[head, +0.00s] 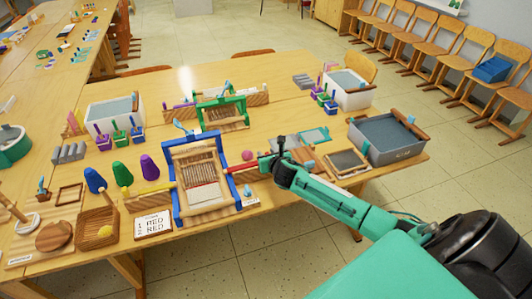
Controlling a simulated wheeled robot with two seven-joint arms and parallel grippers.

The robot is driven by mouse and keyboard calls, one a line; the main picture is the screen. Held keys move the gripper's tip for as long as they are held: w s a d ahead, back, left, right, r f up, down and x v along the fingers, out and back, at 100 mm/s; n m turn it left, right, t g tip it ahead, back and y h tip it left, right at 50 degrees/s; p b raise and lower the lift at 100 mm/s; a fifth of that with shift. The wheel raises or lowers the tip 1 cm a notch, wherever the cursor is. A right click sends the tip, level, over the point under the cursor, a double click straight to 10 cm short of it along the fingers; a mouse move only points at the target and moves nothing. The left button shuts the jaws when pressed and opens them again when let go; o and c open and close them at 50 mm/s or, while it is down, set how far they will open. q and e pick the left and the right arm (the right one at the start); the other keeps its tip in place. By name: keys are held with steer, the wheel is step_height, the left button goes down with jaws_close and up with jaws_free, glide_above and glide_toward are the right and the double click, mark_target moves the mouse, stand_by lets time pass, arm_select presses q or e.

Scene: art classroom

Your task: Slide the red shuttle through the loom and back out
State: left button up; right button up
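The loom (177,189) has a blue frame with pale threads and a partly woven band, and stands at the table's front middle. The red shuttle (242,168) lies level at the loom's right side, its left end by the right blue post. I cannot tell whether its tip is inside the threads. My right gripper (264,163) is at the shuttle's right end and seems shut on it; the fingers are small and dark here. My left gripper is not in view.
A green-framed loom (222,113) is behind. A grey water tub (388,139) and small frames are right of my gripper. Cones and wooden trays crowd the left.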

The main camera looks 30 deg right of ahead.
steer(key=shift+x, duration=0.8)
jaws_close()
steer(key=w+a, duration=0.1)
steer(key=a, duration=0.3)
steer(key=w+a+p, duration=0.1)
steer(key=a, duration=0.4)
steer(key=w+a+p, duration=0.1)
steer(key=a, duration=0.3)
steer(key=shift+w+a, duration=0.1)
steer(key=shift+a, duration=0.25)
jaws_free()
steer(key=shift+w+a, duration=0.1)
steer(key=shift+a, duration=0.1)
steer(key=shift+d, duration=0.1)
